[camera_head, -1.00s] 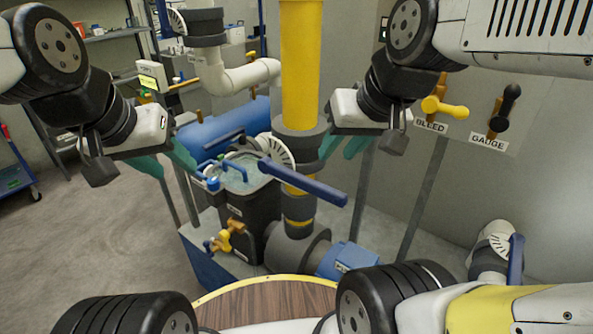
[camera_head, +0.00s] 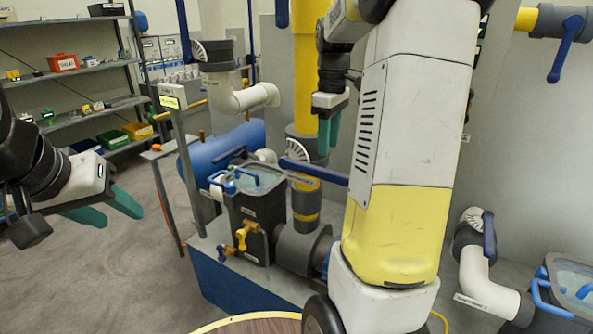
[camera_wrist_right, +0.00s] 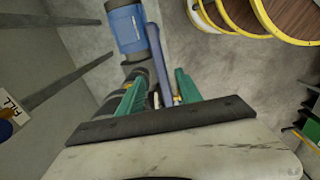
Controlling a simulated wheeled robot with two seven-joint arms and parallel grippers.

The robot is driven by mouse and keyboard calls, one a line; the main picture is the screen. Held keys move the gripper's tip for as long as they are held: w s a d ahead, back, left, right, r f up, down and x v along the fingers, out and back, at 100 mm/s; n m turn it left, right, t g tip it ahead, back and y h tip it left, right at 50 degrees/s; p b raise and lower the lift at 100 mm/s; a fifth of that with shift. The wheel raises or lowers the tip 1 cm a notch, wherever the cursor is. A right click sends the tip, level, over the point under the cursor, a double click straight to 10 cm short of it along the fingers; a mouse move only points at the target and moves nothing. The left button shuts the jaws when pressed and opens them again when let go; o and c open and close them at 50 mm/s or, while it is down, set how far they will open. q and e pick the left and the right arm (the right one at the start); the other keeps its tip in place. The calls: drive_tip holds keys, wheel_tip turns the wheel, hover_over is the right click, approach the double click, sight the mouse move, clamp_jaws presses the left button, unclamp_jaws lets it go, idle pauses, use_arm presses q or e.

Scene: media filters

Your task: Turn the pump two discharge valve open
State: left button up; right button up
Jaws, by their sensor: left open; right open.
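A valve with a long blue lever (camera_head: 318,172) and a white fan-shaped dial sits on the central vertical pipe. I cannot read a label naming it as the pump two discharge valve. My right gripper (camera_head: 328,137) is open and points down just above the lever. In the right wrist view, a blue lever (camera_wrist_right: 163,50) runs between the open teal fingers (camera_wrist_right: 158,90). I cannot tell whether they touch it. My left gripper (camera_head: 110,207) is open and empty, far left of the valve over bare floor.
A dark tank (camera_head: 255,215) with blue handles and yellow taps stands beside the central pipe. Other blue levers are at upper left (camera_head: 185,30), upper right (camera_head: 566,50) and lower right (camera_head: 489,238). Shelves (camera_head: 90,105) stand at the back left. Grey floor (camera_head: 135,270) is clear at left.

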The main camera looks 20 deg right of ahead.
sight(327, 170)
wheel_tip(327, 170, down, 8)
drive_tip(key=shift+r, duration=0.1)
idle(0.4)
drive_tip(key=shift+c, duration=0.2)
clamp_jaws()
idle(1.1)
